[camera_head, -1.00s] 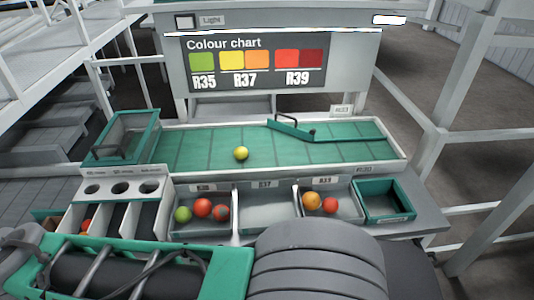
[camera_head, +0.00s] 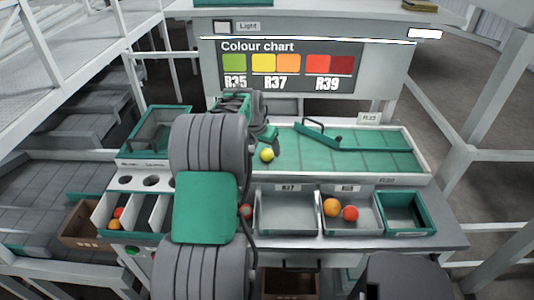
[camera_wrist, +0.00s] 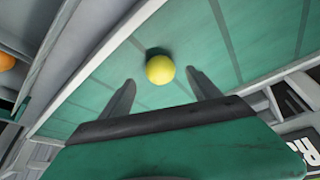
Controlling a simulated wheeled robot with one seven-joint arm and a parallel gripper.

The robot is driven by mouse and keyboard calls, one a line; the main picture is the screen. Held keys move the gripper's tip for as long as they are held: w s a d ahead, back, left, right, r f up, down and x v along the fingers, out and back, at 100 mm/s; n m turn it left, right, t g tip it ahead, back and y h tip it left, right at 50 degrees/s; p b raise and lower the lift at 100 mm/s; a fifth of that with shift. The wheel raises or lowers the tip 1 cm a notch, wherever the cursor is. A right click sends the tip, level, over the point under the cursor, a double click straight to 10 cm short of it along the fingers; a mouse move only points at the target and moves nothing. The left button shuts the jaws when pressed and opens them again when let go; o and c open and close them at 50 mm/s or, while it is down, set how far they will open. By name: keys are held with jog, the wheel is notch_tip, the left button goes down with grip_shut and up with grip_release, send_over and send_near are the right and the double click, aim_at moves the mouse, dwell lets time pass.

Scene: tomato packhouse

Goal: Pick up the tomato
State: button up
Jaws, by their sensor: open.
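A yellow tomato (camera_head: 267,155) lies on the green sorting belt (camera_head: 370,159). In the wrist view the tomato (camera_wrist: 160,69) sits just beyond and between the two fingertips of my gripper (camera_wrist: 160,82). The fingers are spread apart and empty, and do not appear to touch it. In the head view my gripper (camera_head: 268,142) is close beside the tomato, partly hidden by my arm. The arm also hides the left part of the belt.
Bins along the front include an empty one marked R37 (camera_head: 287,229) and one (camera_head: 350,227) holding an orange and a red tomato. A green-rimmed tray (camera_head: 406,230) stands at right. A green diverter bar (camera_head: 317,131) crosses the belt. The Colour chart (camera_head: 288,67) stands behind.

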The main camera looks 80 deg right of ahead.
aim_at(266, 152)
jog(key=p+x, duration=0.1)
jog(key=x, duration=0.3)
jog(key=shift+a, duration=0.15)
jog(key=shift+w, duration=0.1)
jog(key=shift+c, duration=0.4)
jog(key=c, duration=0.9)
